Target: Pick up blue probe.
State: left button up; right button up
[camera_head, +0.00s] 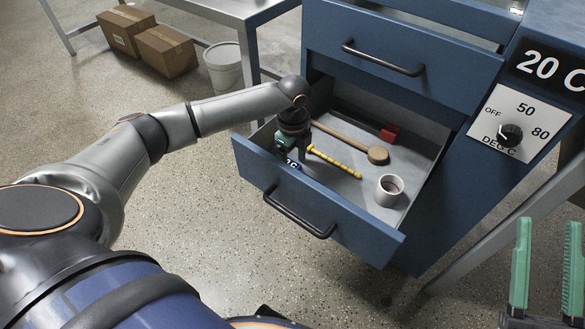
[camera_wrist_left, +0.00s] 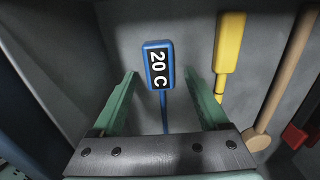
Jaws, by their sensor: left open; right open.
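The blue probe (camera_head: 291,163) has a block-shaped head marked "20 C" and lies in the open drawer (camera_head: 347,245). In the left wrist view its head (camera_wrist_left: 159,64) and thin blue stem show between my open green fingers, with gaps on both sides. My left gripper (camera_head: 284,152) is inside the drawer, over the probe, and hides most of it in the head view. Whether the fingertips are level with the probe or above it, I cannot tell. My right gripper (camera_head: 547,228) is open and empty at the lower right, outside the drawer.
A yellow tool (camera_head: 335,161) lies close right of the probe. A wooden-handled tool (camera_head: 376,155), a red-ended dark tool (camera_head: 389,133) and a white cup (camera_head: 389,190) are also in the drawer. A dial panel (camera_head: 515,120) is on the cabinet.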

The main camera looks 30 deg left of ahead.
pick_arm(q)
grip_shut()
dwell(0.8)
